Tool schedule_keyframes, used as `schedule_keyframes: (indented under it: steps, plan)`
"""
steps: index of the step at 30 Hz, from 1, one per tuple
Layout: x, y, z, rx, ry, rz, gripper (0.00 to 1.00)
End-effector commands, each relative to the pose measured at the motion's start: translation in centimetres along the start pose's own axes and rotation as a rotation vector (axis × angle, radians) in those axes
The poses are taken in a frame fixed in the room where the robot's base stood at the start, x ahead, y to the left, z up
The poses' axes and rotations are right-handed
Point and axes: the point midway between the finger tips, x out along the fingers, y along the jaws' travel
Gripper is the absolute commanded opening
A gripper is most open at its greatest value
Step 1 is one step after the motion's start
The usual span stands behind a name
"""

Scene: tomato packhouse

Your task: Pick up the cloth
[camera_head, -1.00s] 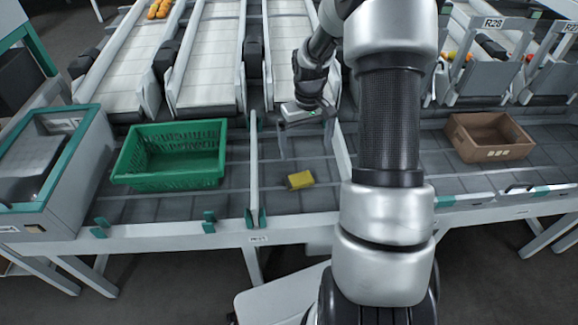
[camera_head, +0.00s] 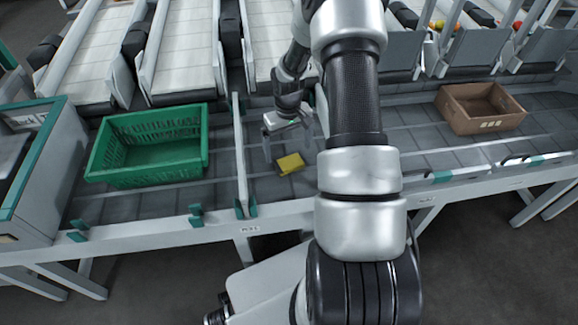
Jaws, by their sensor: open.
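A small yellow block-like item (camera_head: 290,164), which looks like the folded cloth, lies on the grey tiled surface of the bench (camera_head: 340,210). It sits to the right of a low upright divider. My gripper (camera_head: 286,142) is just above and behind it in the picture. The jaws are open, and nothing shows between them. The fingers are small in this view, so the exact gap to the cloth cannot be told.
An empty green crate (camera_head: 150,172) stands to the left, past the divider (camera_head: 240,165). A brown box (camera_head: 480,108) stands to the right. White conveyor lanes (camera_head: 185,60) run down to the bench at the back.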

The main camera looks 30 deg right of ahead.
Motion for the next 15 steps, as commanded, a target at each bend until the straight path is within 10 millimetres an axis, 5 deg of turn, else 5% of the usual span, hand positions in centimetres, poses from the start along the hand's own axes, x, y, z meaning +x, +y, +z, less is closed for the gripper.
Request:
schedule_keyframes:
  steps: [15]
  plan:
    - [5.4,0.1,0.4,0.001,0.001,0.000,0.97]
